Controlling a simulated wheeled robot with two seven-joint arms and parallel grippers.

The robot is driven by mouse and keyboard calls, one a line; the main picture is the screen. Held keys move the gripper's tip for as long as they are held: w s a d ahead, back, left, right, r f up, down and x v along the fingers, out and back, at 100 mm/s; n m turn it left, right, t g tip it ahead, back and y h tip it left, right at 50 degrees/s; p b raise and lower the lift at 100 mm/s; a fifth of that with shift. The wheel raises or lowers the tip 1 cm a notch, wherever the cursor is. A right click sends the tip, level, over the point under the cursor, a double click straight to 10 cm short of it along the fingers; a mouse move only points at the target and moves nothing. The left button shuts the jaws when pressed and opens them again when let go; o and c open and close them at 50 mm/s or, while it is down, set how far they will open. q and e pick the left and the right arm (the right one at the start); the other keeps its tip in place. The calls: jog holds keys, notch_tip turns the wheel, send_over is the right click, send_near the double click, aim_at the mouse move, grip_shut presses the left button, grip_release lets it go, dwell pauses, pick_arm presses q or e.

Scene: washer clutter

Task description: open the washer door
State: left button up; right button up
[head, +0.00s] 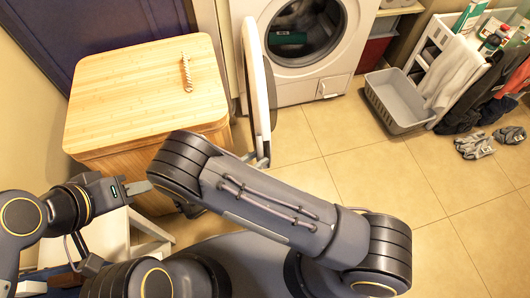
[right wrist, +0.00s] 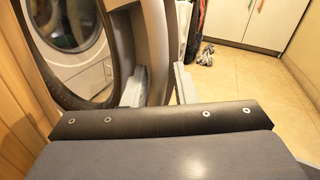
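The white washer (head: 335,22) stands at the top of the head view, with its dark drum opening uncovered. Its round door (head: 262,85) is swung wide out to the left and shows nearly edge-on. In the right wrist view the door's ring (right wrist: 153,40) is close in front. My right gripper (right wrist: 160,88) has its fingers apart, one on each side of the door's rim; whether they touch it I cannot tell. In the head view my right forearm hides most of that gripper. My left gripper (head: 139,187) is at the lower left, away from the door; its finger gap is not clear.
A wooden hamper (head: 135,90) stands left of the door, close to it, with a striped stick (head: 187,73) on its lid. A grey basket (head: 395,100) and a white rack (head: 440,50) stand right of the washer. The tiled floor in front is clear; shoes (head: 475,145) lie right.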

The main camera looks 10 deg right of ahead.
jog(key=v, duration=0.4)
jog(key=shift+s, duration=0.2)
dwell(0.3)
